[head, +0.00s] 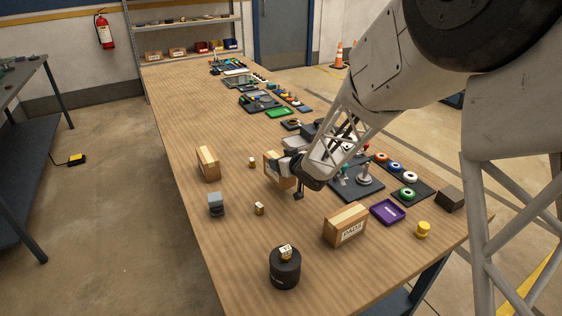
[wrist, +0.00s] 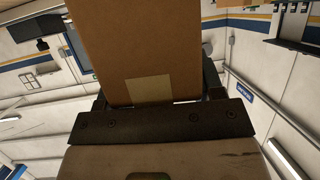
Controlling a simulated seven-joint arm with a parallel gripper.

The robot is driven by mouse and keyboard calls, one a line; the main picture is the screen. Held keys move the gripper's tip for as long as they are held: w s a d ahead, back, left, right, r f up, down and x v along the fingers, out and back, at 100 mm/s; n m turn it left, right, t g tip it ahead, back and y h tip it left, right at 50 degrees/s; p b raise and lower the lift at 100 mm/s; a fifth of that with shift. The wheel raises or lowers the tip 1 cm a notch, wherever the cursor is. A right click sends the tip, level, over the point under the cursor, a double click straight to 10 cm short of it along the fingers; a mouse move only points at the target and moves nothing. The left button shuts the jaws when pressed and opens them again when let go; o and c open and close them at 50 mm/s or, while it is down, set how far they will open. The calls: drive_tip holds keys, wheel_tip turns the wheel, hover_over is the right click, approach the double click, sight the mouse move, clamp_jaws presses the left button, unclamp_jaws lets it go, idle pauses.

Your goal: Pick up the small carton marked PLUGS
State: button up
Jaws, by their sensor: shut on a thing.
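A small brown carton (head: 276,178) is between the fingers of my gripper (head: 287,165) over the middle of the table. In the wrist view the carton (wrist: 135,45) fills the upper middle, with a pale tape patch on its face. My gripper (wrist: 157,95) is shut on it, one finger on each side. I cannot read the carton's label in either view, and I cannot tell whether it is clear of the table.
Another carton (head: 208,163) stands to the left, and a carton that seems marked PADS (head: 345,225) stands nearer the front. A black cylinder (head: 285,268), a grey block (head: 216,204), a purple tray (head: 388,211) and a dark board (head: 357,185) are around. The table's left side is mostly clear.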

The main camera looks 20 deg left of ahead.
drive_tip(key=s+d+r, duration=0.1)
drive_tip(key=s+d, duration=0.5)
drive_tip(key=s, duration=0.5)
drive_tip(key=shift+s+d+r, duration=0.15)
drive_tip(key=shift+s+d, duration=0.2)
drive_tip(key=shift+s, duration=0.05)
drive_tip(key=shift+r, duration=0.1)
